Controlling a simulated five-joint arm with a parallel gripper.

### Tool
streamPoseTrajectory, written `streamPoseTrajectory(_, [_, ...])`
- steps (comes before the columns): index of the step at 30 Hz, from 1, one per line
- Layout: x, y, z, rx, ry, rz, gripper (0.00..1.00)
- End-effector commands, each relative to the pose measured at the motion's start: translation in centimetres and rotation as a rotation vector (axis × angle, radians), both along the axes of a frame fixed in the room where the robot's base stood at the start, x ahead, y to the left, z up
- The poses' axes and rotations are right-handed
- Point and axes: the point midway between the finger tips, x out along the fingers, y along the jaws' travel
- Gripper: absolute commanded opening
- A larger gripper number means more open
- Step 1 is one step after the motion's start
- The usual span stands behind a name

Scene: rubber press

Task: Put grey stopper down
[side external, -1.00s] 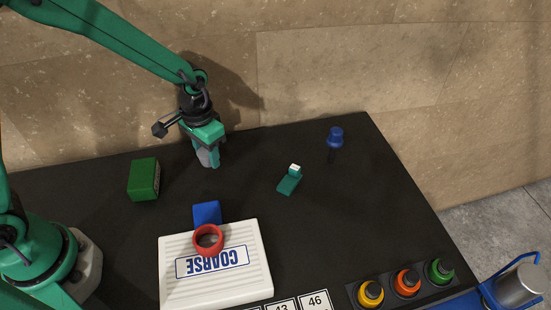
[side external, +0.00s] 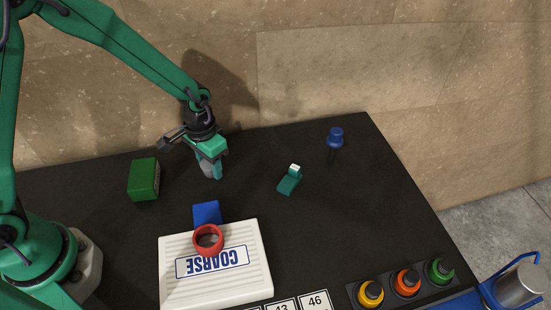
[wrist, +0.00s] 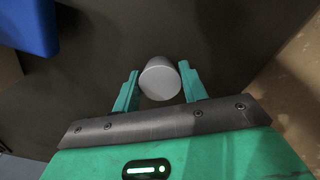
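The grey stopper (side external: 207,168) is between the fingers of my gripper (side external: 213,172), over the back left part of the black table in the side view. The wrist view shows the stopper's round pale grey end (wrist: 160,78) with the two green fingers (wrist: 158,90) close against its sides. My gripper appears shut on it. I cannot tell whether the stopper's underside touches the table.
A green block (side external: 144,179) stands left of my gripper. A blue block (side external: 207,212) is in front, by a white COARSE pad (side external: 215,285) with a red ring (side external: 208,240). A teal piece (side external: 288,184) and blue knob (side external: 335,135) are right. Bare table lies between.

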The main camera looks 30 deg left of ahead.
Motion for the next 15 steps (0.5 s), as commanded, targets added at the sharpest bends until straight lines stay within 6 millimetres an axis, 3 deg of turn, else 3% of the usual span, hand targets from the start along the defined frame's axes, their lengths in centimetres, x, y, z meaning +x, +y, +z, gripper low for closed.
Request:
streamPoseTrajectory(1, [-0.02,0.0,0.0,0.0,0.0,0.0,0.53])
streamPoseTrajectory(3, [-0.02,0.0,0.0,0.0,0.001,0.0,0.63])
streamPoseTrajectory(15, [-0.02,0.0,0.3,0.0,0.001,0.0,0.63])
